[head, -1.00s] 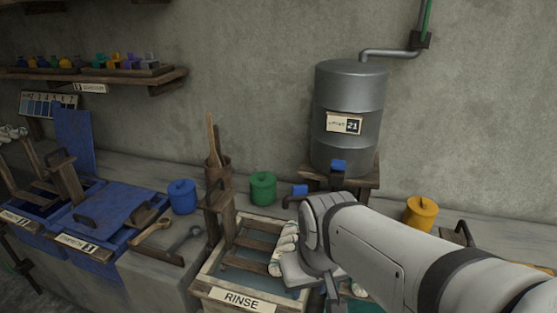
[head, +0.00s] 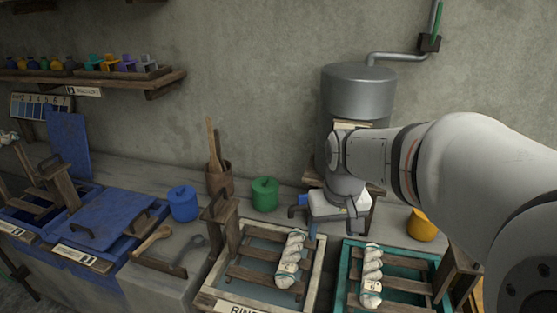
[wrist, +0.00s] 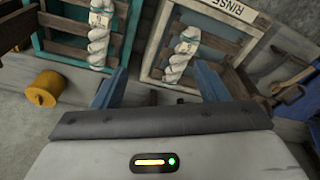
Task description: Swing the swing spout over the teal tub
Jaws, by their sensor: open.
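The swing spout (head: 297,212) is a dark pipe with a blue piece (head: 305,200) at its outer end, low in front of the metal tank. It points left, behind the rinse tub (head: 316,275). The teal tub (head: 344,272) stands to the right of the rinse tub. My gripper (head: 333,226) is open, pointing down just right of the spout's outer end; I cannot tell whether they touch. The wrist view shows the two blue fingers (wrist: 160,72) spread apart with nothing clearly between them. My arm hides the tank's lower part and the spout's inner end.
The metal tank (head: 358,88) stands against the wall. White twisted skeins (head: 291,258) (head: 371,275) lie on slats across both tubs. A green pot (head: 264,194) stands left of the spout, and a yellow pot (head: 422,226) to the right. Wooden posts rise beside the tubs.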

